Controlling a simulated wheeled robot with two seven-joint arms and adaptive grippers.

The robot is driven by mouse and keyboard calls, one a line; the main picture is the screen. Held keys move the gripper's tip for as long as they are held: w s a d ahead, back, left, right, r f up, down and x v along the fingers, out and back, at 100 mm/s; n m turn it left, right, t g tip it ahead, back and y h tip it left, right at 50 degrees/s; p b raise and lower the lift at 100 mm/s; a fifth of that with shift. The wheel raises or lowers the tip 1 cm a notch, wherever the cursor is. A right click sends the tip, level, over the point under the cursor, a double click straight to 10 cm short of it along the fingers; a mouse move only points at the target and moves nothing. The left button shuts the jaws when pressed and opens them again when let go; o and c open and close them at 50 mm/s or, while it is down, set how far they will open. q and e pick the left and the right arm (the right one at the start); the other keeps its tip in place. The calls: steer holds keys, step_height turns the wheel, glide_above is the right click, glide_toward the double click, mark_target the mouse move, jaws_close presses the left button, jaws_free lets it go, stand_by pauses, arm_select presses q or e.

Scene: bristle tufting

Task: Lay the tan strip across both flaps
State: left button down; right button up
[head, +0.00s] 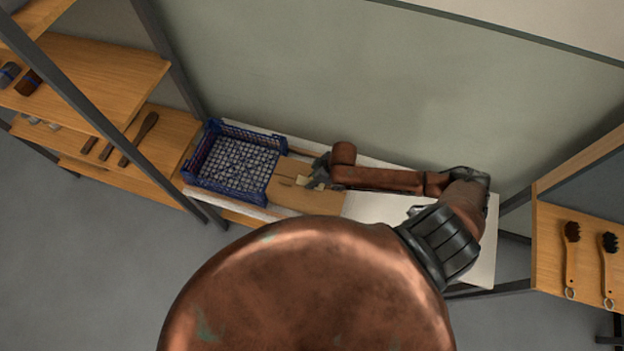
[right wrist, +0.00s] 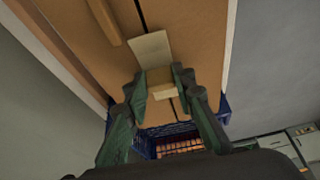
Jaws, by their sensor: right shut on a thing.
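The carton (head: 312,202) sits on a white-topped table, and its two brown flaps meet at a dark seam in the right wrist view (right wrist: 185,38). My right gripper (head: 312,183) is over the carton's top. In the right wrist view, its fingers (right wrist: 160,82) are shut on the pale tan strip (right wrist: 151,48). The strip extends past both sides of the fingers and lies over the seam in that view. I cannot tell whether it touches the flaps. My left gripper is not in view.
A light brown bar (right wrist: 103,20) shows on the carton's top. Shelves stand on both sides; two brushes (head: 571,255) (head: 609,262) lie on the right one.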

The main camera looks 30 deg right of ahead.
steer(key=o, duration=0.9)
steer(key=shift+c, duration=0.2)
steer(key=v, duration=1.2)
